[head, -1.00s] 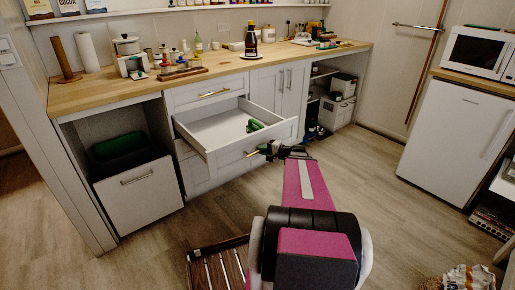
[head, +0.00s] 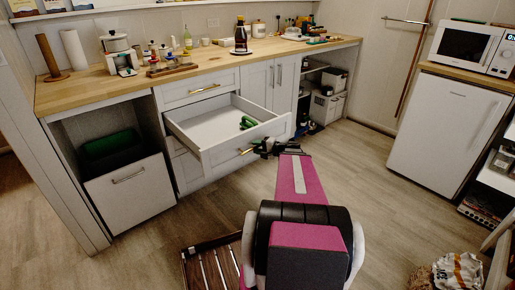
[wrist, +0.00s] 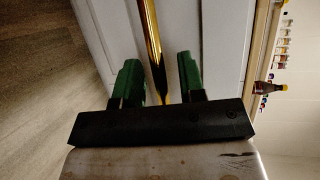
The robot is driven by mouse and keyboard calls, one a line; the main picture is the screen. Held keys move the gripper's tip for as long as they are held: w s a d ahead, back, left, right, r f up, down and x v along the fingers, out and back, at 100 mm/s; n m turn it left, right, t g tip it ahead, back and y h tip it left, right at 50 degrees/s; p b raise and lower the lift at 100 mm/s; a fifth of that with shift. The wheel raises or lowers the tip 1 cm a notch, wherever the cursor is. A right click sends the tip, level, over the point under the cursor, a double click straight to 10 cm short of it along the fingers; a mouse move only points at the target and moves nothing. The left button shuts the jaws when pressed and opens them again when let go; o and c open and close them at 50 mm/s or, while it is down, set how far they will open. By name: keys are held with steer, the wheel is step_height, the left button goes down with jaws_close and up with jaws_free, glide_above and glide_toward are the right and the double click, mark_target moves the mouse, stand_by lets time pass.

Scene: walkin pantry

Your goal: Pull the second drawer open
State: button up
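The second drawer (head: 222,150) stands well out from the white cabinet, just below the shut top drawer (head: 198,89). Its inside shows, with green items (head: 248,122) lying near the front right. My gripper (head: 262,147) is at the drawer's brass handle (head: 246,152) on the front panel. In the wrist view the brass handle (wrist: 151,45) runs between the two green fingers of my gripper (wrist: 160,78). Gaps show between the fingers and the handle, so the fingers look open around it. Any contact deeper between them is hidden.
A wooden counter (head: 115,87) above carries bottles and jars. An open bay with a pull-out bin front (head: 130,193) is at left. A small white fridge (head: 440,130) is at right. The wood floor (head: 345,180) is clear between cabinet and fridge.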

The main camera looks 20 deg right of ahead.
steer(key=shift+d, duration=0.1)
steer(key=v, duration=1)
steer(key=shift+s+d, duration=0.2)
steer(key=shift+s, duration=0.1)
